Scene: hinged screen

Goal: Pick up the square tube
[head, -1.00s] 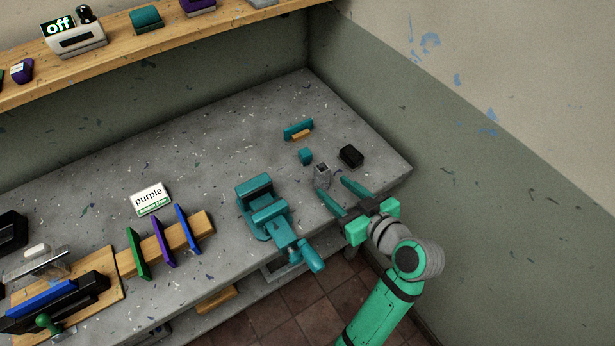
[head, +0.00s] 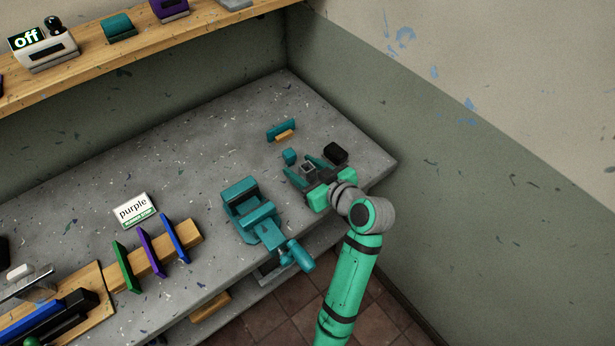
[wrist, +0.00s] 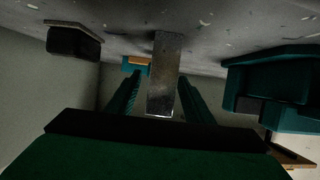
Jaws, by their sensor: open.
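The square tube (head: 308,168) is a short grey metal tube with a square open end, standing on the grey bench near its right end. In the wrist view the tube (wrist: 164,75) stands between the two fingers, with a gap visible on at least the left side. My gripper (head: 302,170) is open, its teal fingers on either side of the tube, low over the bench. In the wrist view the fingers of my gripper (wrist: 158,95) are spread. The tube's lower part is partly hidden by the gripper in the head view.
A black block (head: 336,153) lies just right of the fingers. A teal vise (head: 252,210) stands to the left. A slotted wooden rack (head: 155,255) is further left. The bench's back middle is clear.

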